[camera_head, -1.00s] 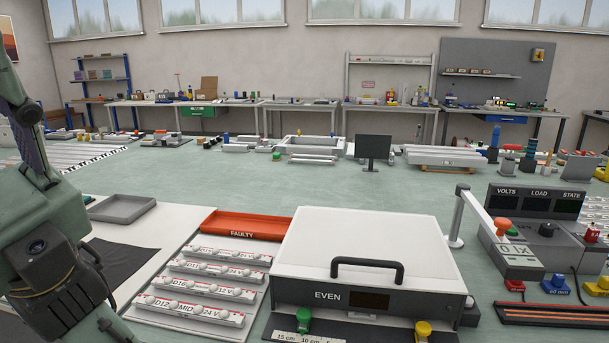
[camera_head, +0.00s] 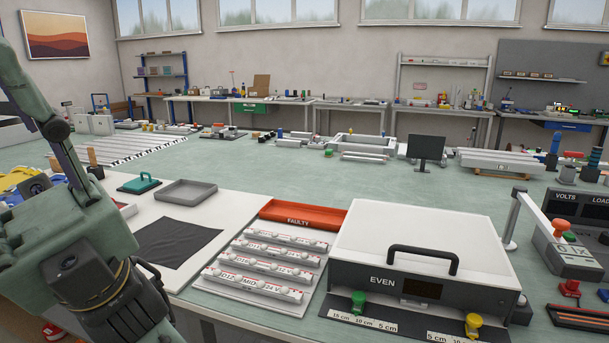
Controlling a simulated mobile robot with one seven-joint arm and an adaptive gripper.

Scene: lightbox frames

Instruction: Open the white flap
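A box (camera_head: 418,276) with a broad white top (camera_head: 420,228) stands on the bench at the lower right of the head view. Its dark front bears the word EVEN, a small dark display (camera_head: 418,286) and a black handle (camera_head: 423,259). The white top lies flat and looks closed; I cannot tell whether it is the white flap. My green arm is at the left edge, well left of the box and apart from it. No gripper fingertips show.
A green knob (camera_head: 358,301) and a yellow knob (camera_head: 473,323) stand before the box. Left of it are a red FAULTY tray (camera_head: 302,214), racks of white bulbs (camera_head: 262,266), a black cloth (camera_head: 178,242) and a grey tray (camera_head: 186,192). A lamp-like post and button box (camera_head: 563,255) stand right.

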